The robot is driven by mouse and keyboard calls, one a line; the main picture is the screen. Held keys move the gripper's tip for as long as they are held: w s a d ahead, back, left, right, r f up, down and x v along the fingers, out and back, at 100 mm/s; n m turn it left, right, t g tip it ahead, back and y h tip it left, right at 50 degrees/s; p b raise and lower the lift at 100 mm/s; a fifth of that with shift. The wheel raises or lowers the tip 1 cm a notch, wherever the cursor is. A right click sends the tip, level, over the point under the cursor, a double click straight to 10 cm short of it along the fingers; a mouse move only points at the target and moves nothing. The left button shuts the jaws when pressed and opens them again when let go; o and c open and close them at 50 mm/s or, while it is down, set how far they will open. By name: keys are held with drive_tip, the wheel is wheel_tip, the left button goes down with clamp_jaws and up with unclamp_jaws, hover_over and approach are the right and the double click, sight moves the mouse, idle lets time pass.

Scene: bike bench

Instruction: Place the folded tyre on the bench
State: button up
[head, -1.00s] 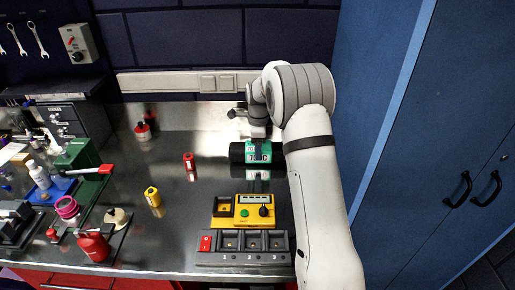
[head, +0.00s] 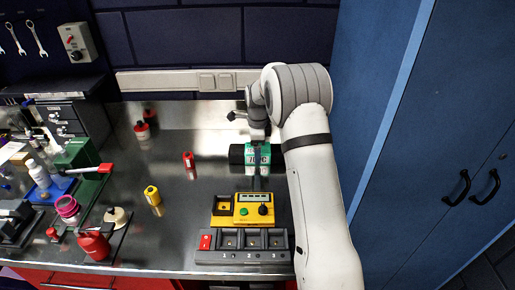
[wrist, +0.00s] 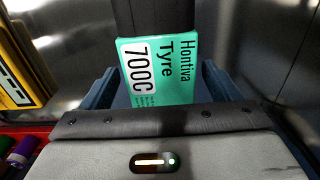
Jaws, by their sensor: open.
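The folded tyre (head: 238,153) is a black roll with a green paper band marked 700C. It lies on the steel bench (head: 190,225) towards the back right, partly hidden by my arm. In the wrist view the green band (wrist: 160,72) sits between the two blue fingers of my gripper (wrist: 160,88), with a finger on each side. My gripper is open. I cannot tell whether either finger touches the band. In the head view my gripper (head: 257,150) points down at the tyre from above.
A yellow device (head: 254,210) and a grey three-slot charger (head: 243,246) stand in front of the tyre. A red cylinder (head: 188,160) and a yellow cylinder (head: 152,195) stand to the left. A blue cabinet (head: 425,150) borders the right.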

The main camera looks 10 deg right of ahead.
wheel_tip(320, 180, up, 12)
drive_tip(key=b, duration=0.2)
drive_tip(key=s+r+n, duration=0.5)
drive_tip(key=s+r, duration=0.1)
drive_tip(key=s, duration=0.2)
drive_tip(key=s+f+n+t, duration=0.2)
drive_tip(key=s+n, duration=1.3)
drive_tip(key=s, duration=1.5)
drive_tip(key=shift+f+t, duration=0.35)
drive_tip(key=shift+t, duration=0.25)
drive_tip(key=shift+s, duration=0.1)
drive_tip(key=shift+c, duration=0.3)
